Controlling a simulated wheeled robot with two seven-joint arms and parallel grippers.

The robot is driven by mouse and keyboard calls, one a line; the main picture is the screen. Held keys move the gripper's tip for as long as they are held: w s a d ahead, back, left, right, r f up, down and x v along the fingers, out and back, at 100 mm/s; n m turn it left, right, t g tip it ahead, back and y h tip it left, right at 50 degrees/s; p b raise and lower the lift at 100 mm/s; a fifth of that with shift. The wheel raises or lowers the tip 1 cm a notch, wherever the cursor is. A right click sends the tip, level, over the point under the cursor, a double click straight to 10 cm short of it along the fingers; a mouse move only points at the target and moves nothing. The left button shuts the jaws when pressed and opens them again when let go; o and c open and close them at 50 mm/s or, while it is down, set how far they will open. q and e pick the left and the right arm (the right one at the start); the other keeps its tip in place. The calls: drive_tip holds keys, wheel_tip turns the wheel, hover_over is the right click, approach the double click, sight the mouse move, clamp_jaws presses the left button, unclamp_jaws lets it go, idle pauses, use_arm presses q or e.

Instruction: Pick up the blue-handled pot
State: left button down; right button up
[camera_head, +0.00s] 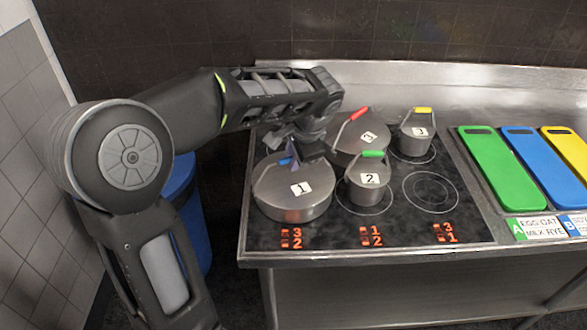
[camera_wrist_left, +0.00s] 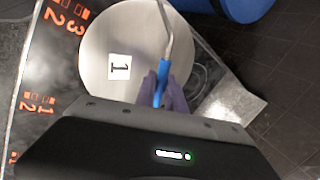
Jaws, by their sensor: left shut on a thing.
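The blue-handled pot (camera_head: 283,208) is a wide metal pot with a lid labelled 1, at the front left of the stove. It also shows in the left wrist view (camera_wrist_left: 105,75). Its blue handle (camera_wrist_left: 161,85) lies between the fingers of my left gripper (camera_wrist_left: 163,98), which is shut on it. In the head view the left gripper (camera_head: 294,156) reaches down at the pot's back edge and partly hides the handle. The pot looks level and at stove height; I cannot tell whether it touches the stove. My right gripper is not in view.
A red-handled pot (camera_head: 347,150) labelled 3 stands behind. A green-handled pot (camera_head: 369,190) labelled 2 stands close at right. A yellow-handled pot (camera_head: 416,140) is at the back right. The front-right burner (camera_head: 431,193) is empty. A blue bin (camera_head: 184,190) stands left of the counter.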

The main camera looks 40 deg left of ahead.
use_arm(q)
wheel_tip(320, 180, up, 10)
drive_tip(key=shift+r+b, duration=0.1)
drive_tip(key=shift+b, duration=0.2)
idle(0.8)
